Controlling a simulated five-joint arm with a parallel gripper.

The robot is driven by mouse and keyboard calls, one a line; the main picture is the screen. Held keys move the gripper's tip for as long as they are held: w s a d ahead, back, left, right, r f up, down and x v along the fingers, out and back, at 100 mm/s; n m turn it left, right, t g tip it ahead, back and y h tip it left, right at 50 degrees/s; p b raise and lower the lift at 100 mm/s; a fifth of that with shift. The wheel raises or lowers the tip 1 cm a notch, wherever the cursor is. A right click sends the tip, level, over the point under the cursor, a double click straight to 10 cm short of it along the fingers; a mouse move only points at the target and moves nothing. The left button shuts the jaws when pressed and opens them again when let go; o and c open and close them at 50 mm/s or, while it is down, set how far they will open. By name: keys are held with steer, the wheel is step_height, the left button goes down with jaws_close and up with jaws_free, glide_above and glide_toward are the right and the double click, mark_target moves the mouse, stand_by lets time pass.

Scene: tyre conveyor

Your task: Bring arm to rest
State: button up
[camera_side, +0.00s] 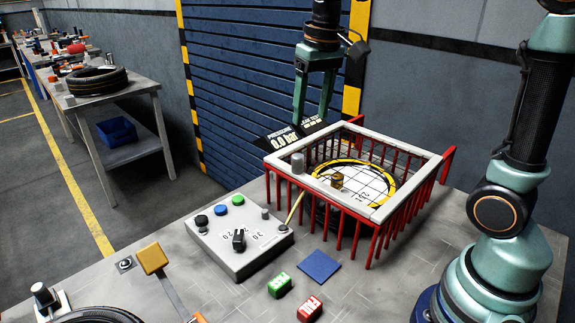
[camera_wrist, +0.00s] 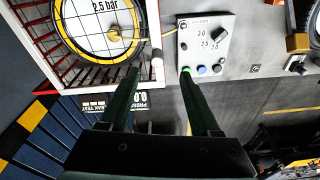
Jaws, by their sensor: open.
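My gripper (camera_side: 312,112) hangs fingers-down in front of the blue slatted wall, beyond the back edge of the red-barred cage (camera_side: 405,207). Its two fingers are apart with nothing between them. In the wrist view the open gripper (camera_wrist: 160,74) shows its dark fingers reaching up, one tip near the cage's white rim and the other near the control box's buttons. The arm links between the wrist and the upper column are out of the side picture.
The cage holds a yellow-ringed round plate (camera_side: 352,182) with a brass fitting. A grey control box (camera_side: 240,240) stands left of it. A pressure display (camera_side: 283,137) is behind. Green block (camera_side: 279,285), red block (camera_side: 309,308) and blue square (camera_side: 320,265) lie in front.

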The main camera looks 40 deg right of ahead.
steer(key=s+a+f+n+t, duration=0.1)
steer(key=s+f+t, duration=0.3)
steer(key=s, duration=0.6)
steer(key=shift+s+a+f+n, duration=0.15)
steer(key=shift+a+n, duration=0.2)
steer(key=shift+n, duration=0.25)
